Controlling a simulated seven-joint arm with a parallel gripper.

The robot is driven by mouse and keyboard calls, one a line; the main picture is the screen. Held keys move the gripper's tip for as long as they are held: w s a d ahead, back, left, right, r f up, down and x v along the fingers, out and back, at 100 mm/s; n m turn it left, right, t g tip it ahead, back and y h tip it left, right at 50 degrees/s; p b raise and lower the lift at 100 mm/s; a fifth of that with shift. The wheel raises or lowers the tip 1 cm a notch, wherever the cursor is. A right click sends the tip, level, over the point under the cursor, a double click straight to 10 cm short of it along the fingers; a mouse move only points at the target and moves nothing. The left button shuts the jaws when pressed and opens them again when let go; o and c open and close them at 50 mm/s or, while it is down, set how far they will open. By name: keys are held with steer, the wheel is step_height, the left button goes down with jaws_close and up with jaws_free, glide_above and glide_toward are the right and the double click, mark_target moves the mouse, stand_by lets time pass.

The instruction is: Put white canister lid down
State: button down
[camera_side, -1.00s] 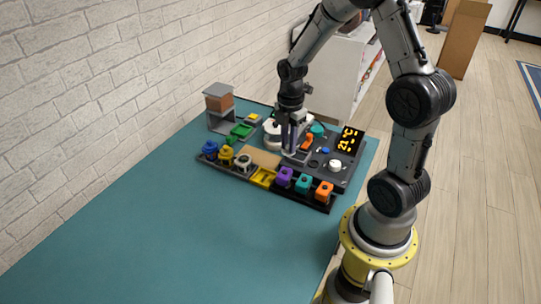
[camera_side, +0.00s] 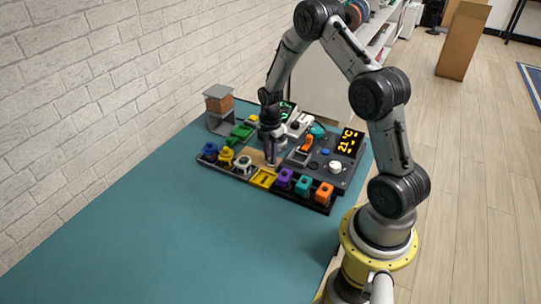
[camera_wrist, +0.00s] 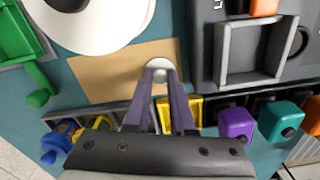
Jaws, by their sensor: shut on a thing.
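My gripper (camera_wrist: 160,76) is shut on a small round white piece, which I take as the white canister lid (camera_wrist: 160,63). In the wrist view, the lid shows between and just beyond the fingertips, in front of the tan board (camera_wrist: 105,73). Whether it touches the board is unclear. In the side view, my gripper (camera_side: 270,160) points down at the tan board, and the lid is hard to make out there. A large white round thing (camera_wrist: 120,32) with a dark centre lies beyond the board, cut off by the wrist view's top edge.
A grey square tray (camera_side: 299,158) and a dark panel with a lit display (camera_side: 348,142) are to the right. Coloured blocks, including a purple one (camera_side: 284,178), line the front. A green piece (camera_side: 240,132) is at the left. The teal tabletop (camera_side: 190,230) in front is clear.

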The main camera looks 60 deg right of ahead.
steer(key=shift+f, duration=0.15)
steer(key=c, duration=0.8)
jaws_free()
steer(key=shift+o, duration=0.2)
